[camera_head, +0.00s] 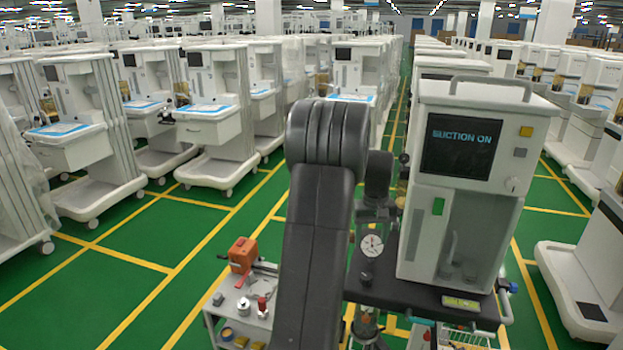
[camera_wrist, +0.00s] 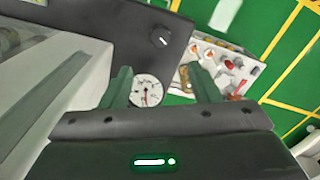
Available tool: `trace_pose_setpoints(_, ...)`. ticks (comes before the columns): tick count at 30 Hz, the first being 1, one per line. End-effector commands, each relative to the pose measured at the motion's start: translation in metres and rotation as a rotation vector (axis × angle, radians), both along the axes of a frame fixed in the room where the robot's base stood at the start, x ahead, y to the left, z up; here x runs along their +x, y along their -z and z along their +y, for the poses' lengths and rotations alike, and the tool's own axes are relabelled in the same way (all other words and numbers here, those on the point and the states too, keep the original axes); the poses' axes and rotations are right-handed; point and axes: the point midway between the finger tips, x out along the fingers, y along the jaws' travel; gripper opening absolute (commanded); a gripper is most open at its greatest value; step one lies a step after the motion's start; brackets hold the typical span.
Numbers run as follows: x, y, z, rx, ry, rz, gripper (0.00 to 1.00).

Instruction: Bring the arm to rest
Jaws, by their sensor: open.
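My gripper (camera_wrist: 157,70) shows in the wrist view with its two fingers apart. Nothing is held between them. A round white dial gauge (camera_wrist: 147,92) shows beyond the gap, nearer the left finger; I cannot tell how far away it is. In the head view my black arm rises through the middle of the picture, and the gripper itself cannot be made out. The same gauge (camera_head: 372,243) is just right of my arm there, beside the suction machine (camera_head: 468,150), whose screen reads "SUCTION ON".
The suction machine stands on a dark shelf (camera_head: 420,298). A small grey cart (camera_head: 236,322) with an orange device (camera_head: 242,255) and several small items is left of my arm. Rows of white carts (camera_head: 85,140) line both sides. Green floor (camera_head: 150,290) with yellow lines is open at left.

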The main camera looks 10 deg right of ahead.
Motion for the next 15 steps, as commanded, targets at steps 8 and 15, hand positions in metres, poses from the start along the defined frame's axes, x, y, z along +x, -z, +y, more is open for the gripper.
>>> trace_pose_setpoints(8,-0.001,0.037,0.0,0.002,0.0,0.006,0.55)
trace_pose_setpoints(15,-0.001,0.085,0.0,0.002,0.0,0.005,0.55)
